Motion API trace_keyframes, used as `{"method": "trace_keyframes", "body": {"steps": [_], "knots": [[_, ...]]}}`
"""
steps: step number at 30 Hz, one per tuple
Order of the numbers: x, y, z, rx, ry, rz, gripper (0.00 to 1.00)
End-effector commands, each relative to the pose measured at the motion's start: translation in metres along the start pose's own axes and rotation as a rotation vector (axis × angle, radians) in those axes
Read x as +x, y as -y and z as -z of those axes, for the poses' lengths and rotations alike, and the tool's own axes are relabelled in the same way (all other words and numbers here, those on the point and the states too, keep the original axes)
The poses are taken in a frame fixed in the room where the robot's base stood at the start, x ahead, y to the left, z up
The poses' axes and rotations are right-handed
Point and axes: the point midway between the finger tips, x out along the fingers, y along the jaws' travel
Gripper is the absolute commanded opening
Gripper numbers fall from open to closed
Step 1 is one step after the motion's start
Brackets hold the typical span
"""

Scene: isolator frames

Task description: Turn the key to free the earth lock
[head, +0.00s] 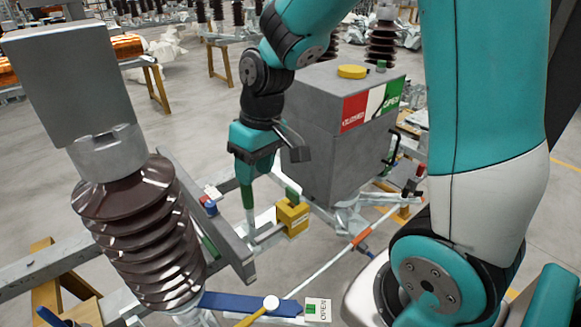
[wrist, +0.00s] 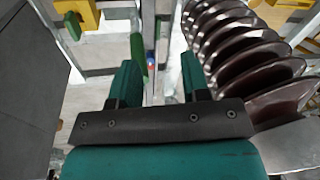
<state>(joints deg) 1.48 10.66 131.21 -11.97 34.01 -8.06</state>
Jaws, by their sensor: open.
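The earth lock is a yellow box (head: 292,216) with a green key (head: 292,194) standing on its top. It sits on the metal frame below the grey cabinet. In the wrist view a yellow body (wrist: 88,14) with a green piece (wrist: 73,25) shows at the top left, cut by the edge. My gripper (head: 248,190) points down, just left of the lock in the head view and apart from the key. In the wrist view its two green fingers (wrist: 160,78) stand apart with nothing held between them. A green elongated piece (wrist: 138,55) shows beyond the left finger; I cannot tell what it is.
A brown ribbed insulator (head: 140,230) stands at the left and is close to my gripper's right side in the wrist view. The grey cabinet (head: 335,130) with red and green labels is behind. A blue bar (head: 240,303) and OPEN tag (head: 318,310) lie in front.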

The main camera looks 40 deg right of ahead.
Motion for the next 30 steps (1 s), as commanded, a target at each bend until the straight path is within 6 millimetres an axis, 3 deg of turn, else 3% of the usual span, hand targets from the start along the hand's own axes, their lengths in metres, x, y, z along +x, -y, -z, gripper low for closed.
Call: {"method": "trace_keyframes", "body": {"steps": [1,3,6,9,12,17,30], "knots": [[0.011,-0.034,0.009,0.063,0.021,-0.031,0.43],[0.028,-0.073,0.015,0.123,0.038,-0.073,0.43],[0.047,-0.117,0.016,0.185,0.061,-0.119,0.43],[0.06,-0.144,0.013,0.222,0.077,-0.148,0.43],[0.067,-0.156,0.011,0.237,0.086,-0.161,0.43],[0.082,-0.16,0.009,0.239,0.087,-0.164,0.43],[0.163,-0.172,0.001,0.238,0.087,-0.163,0.43]]}}
